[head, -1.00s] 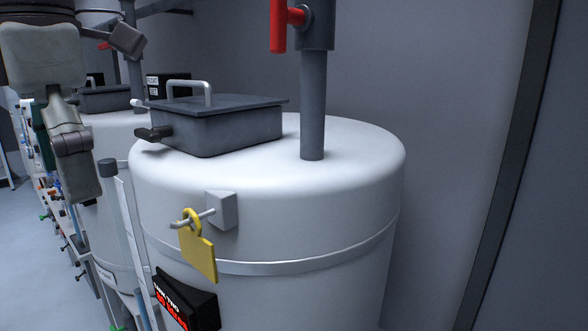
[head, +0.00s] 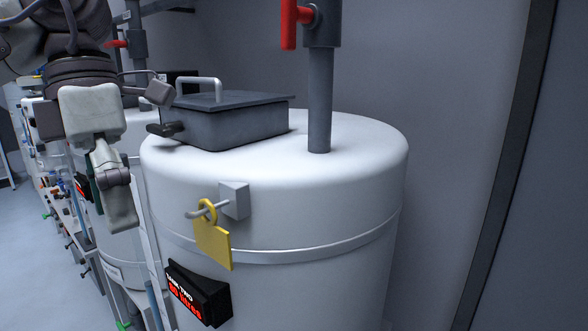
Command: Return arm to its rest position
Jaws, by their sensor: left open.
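My left gripper (head: 140,153) hangs from the arm at the upper left of the head view. My right gripper is not in view.
The tank carries a dark grey hatch (head: 235,122) with a handle, a grey pipe with a red valve lever (head: 289,24), a yellow tag (head: 212,245) on a peg and a red-lit display (head: 198,293). More tanks and shelving stand at left.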

